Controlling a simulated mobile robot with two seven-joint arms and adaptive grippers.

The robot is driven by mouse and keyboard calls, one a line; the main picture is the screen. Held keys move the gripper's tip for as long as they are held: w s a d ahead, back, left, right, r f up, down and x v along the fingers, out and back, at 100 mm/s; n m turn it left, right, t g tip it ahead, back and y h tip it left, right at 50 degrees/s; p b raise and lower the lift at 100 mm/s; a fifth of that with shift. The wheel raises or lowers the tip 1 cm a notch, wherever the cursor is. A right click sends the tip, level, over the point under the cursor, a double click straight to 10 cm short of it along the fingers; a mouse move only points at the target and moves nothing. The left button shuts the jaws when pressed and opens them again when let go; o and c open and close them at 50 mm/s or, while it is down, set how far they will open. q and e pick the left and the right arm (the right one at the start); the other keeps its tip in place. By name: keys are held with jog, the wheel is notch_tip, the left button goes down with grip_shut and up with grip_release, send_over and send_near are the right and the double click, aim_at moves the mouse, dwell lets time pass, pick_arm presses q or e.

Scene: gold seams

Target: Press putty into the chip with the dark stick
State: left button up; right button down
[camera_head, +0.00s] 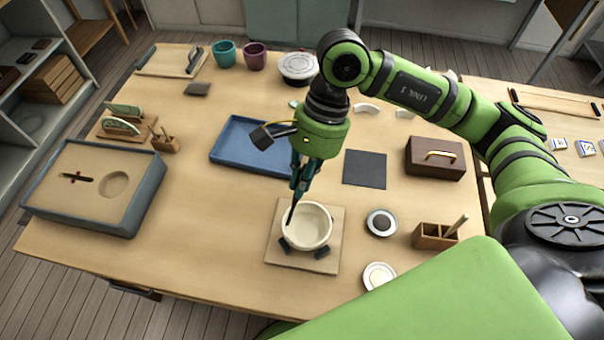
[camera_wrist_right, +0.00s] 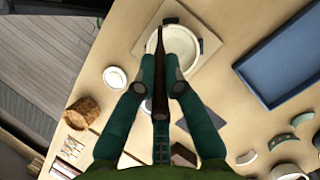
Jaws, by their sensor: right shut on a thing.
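My right gripper (camera_head: 302,178) is shut on a dark stick (camera_head: 290,214). In the right wrist view the gripper (camera_wrist_right: 161,92) holds the stick (camera_wrist_right: 160,62) between its fingers, with the tip pointing away over the bowl. A cream bowl (camera_head: 318,232) stands on a square board (camera_head: 312,264) between dark blocks. The stick's tip is at the bowl's left rim; I cannot tell whether it touches. The bowl also shows in the wrist view (camera_wrist_right: 187,48), partly hidden by the gripper. I cannot make out the chip or any putty in it. My left gripper is not in view.
A blue tray (camera_head: 228,160) lies behind the bowl. A dark mat (camera_head: 364,169), a brown box (camera_head: 436,160), a small dish (camera_head: 380,222) and a wooden holder (camera_head: 434,236) stand to the right. A grey-rimmed tray (camera_head: 60,212) is far left. The table between it and the board is clear.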

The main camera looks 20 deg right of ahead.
notch_tip(320, 180, down, 7)
jog(key=b, duration=0.4)
jog(key=shift+r, duration=0.15)
dwell(0.5)
jog(key=shift+s+b, duration=0.15)
jog(key=shift+b, duration=0.6)
jog(key=shift+f+b, duration=0.25)
jog(key=shift+b, duration=0.4)
dwell(0.6)
jog(key=shift+r+b, duration=0.15)
jog(key=shift+b, duration=0.15)
dwell(0.3)
